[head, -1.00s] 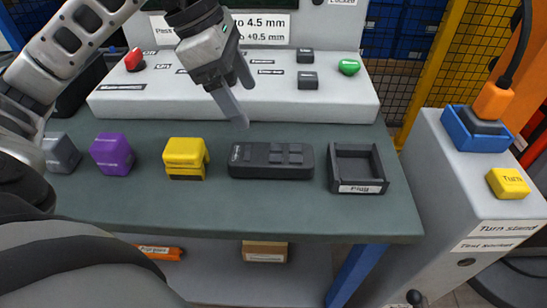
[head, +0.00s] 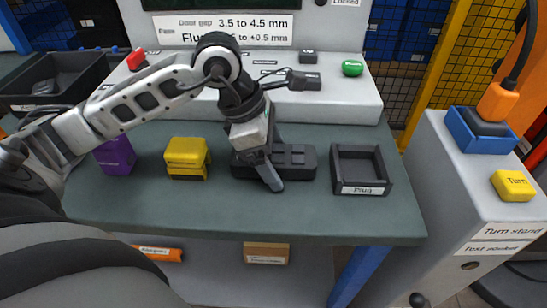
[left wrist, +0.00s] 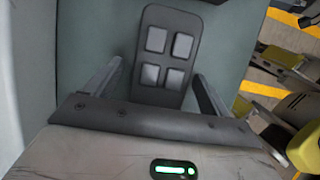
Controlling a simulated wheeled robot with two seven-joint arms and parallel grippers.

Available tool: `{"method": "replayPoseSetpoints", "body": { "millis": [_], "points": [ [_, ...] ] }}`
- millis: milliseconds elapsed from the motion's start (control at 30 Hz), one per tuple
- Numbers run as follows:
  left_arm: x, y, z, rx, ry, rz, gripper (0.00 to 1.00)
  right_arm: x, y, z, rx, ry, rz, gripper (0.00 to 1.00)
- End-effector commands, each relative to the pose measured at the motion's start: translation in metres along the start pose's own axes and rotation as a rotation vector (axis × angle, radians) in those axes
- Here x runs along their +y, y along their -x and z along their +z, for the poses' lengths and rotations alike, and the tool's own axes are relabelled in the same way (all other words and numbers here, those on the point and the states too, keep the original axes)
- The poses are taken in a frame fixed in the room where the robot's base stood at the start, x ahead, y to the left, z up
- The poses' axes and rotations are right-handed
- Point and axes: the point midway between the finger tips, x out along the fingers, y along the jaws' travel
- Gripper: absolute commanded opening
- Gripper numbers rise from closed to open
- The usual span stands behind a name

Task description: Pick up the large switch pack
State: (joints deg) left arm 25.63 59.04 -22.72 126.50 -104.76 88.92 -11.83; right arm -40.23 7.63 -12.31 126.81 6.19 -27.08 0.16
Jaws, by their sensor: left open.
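The large switch pack (head: 300,160) is a long dark grey block with raised switches, lying on the green bench top. My left gripper (head: 268,172) is over it, pointing down, and hides part of its middle and left. In the left wrist view, the pack (left wrist: 163,95) shows four-sided grey buttons and extends between the two open fingers (left wrist: 158,78), one on each side. I see no clear contact, and the height of the fingertips over the bench is hard to tell. My right gripper is not in view.
A yellow block (head: 186,157) and a purple block (head: 115,156) stand left of the pack. An open dark tray labelled Plug (head: 361,188) is close on its right. The white raised panel (head: 345,105) is behind. The bench's front strip (head: 230,220) is clear.

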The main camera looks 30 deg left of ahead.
Motion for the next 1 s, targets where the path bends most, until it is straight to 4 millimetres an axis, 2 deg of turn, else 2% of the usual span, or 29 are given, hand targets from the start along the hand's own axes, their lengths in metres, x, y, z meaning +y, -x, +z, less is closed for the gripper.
{"method": "replayPoseSetpoints", "body": {
  "millis": [833,1000],
  "points": [
    [0.0002,-0.0045,-0.0020,0.000,-0.001,0.001,0.82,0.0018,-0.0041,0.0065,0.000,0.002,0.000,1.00],
    [0.0001,-0.0037,-0.0016,0.000,0.000,0.000,0.34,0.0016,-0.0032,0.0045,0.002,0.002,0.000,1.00]
  ]
}}
